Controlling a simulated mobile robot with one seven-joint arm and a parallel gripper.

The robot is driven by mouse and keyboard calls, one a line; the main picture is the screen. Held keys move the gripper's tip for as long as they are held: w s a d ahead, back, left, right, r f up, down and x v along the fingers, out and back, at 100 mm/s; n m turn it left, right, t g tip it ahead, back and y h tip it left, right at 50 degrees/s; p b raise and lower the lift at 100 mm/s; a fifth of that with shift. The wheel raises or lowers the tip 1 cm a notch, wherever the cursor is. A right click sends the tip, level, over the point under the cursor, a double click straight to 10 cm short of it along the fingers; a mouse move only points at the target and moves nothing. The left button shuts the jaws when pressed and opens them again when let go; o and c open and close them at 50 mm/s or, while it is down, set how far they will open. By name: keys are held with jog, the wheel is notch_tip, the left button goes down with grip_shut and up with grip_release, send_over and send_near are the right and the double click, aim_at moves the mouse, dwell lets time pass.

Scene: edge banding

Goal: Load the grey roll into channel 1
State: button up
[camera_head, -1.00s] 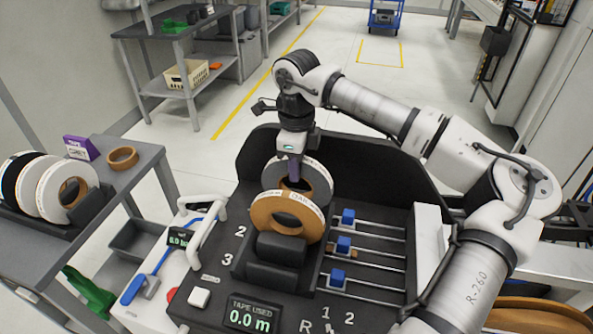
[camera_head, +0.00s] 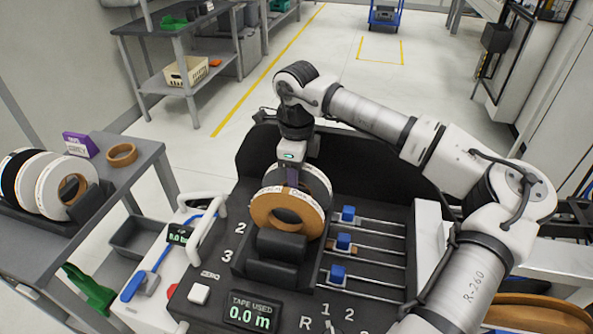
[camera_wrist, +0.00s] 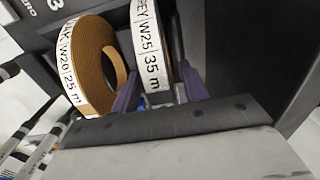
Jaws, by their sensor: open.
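The grey roll (camera_head: 317,178) stands upright in the farthest slot of the dark holder (camera_head: 245,268), behind the oak roll (camera_head: 262,212). In the wrist view the grey roll (camera_wrist: 149,45) reads "GREY W25 35 m". My gripper (camera_head: 292,180) is at its top edge. In the wrist view the purple fingers of my gripper (camera_wrist: 158,92) are spread, one on each side of the grey roll's rim. The oak roll (camera_wrist: 90,60) is beside the left finger. The numbers 2 and 3 show left of the holder; that slot's own number is hidden. The grey roll's lower part is hidden.
Blue sliders (camera_head: 343,242) on rods lie right of the holder. A dark curved guard (camera_head: 385,175) rises behind it. A grey side table (camera_head: 130,185) at left bears several rolls, a tape ring (camera_head: 121,155) and a purple box (camera_head: 80,145). The front slot is empty.

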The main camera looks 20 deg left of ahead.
jog(key=shift+r+p, duration=0.4)
jog(key=shift+r, duration=0.15)
notch_tip(320, 180, up, 11)
jog(key=shift+f+b, duration=0.1)
jog(key=shift+b, duration=0.75)
jog(key=shift+r, duration=0.4)
